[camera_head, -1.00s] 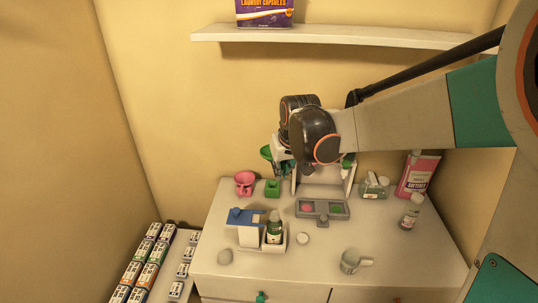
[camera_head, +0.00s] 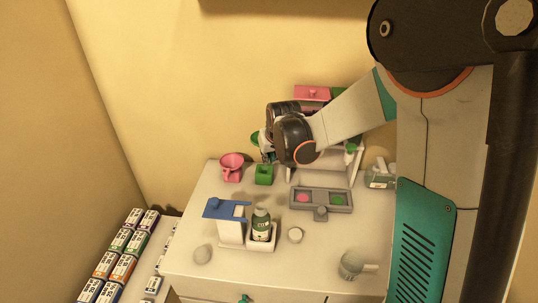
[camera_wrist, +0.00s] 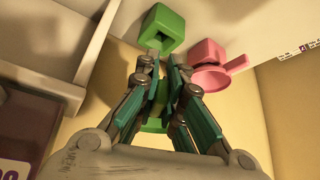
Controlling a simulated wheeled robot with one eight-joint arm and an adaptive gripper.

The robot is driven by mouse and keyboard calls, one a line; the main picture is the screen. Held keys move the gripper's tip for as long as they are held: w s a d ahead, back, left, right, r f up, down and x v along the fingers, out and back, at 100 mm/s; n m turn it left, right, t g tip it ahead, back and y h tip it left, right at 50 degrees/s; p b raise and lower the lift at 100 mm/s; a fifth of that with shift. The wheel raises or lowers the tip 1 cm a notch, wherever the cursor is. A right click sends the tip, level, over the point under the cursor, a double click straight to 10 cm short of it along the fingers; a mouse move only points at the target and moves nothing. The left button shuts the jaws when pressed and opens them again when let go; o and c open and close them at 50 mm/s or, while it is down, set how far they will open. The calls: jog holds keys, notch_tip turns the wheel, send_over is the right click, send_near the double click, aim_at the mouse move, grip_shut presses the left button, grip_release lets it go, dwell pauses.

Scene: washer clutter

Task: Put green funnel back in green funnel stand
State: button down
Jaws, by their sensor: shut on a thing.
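The green funnel (camera_head: 255,139) shows as a small green edge at the left of my gripper (camera_head: 268,152) in the head view. My gripper is shut on it, and the wrist hides most of it. In the wrist view my gripper (camera_wrist: 160,66) has green parts of the funnel (camera_wrist: 155,126) between its fingers. The green funnel stand (camera_head: 264,174) is a small green block with an opening, on the counter just below the gripper. It also shows beyond the fingertips in the wrist view (camera_wrist: 170,22), apart from the funnel.
A pink funnel in a pink holder (camera_head: 232,168) stands just left of the green stand. A grey tray (camera_head: 321,210) with pink and green spots lies at right. A blue-topped white box (camera_head: 230,232), a green bottle (camera_head: 261,224) and a cup (camera_head: 351,265) stand nearer.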

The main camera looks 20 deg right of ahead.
jog(key=shift+f, duration=0.15)
jog(key=shift+f+b, duration=3.8)
jog(key=shift+f, duration=0.85)
jog(key=shift+s+f+b, duration=0.3)
jog(key=shift+f+b, duration=0.1)
jog(key=c, duration=1.7)
grip_release()
jog(key=shift+f, duration=0.1)
jog(key=shift+o, duration=0.6)
jog(key=shift+w+f, duration=0.15)
jog(key=shift+w, duration=0.1)
jog(key=shift+o, duration=0.2)
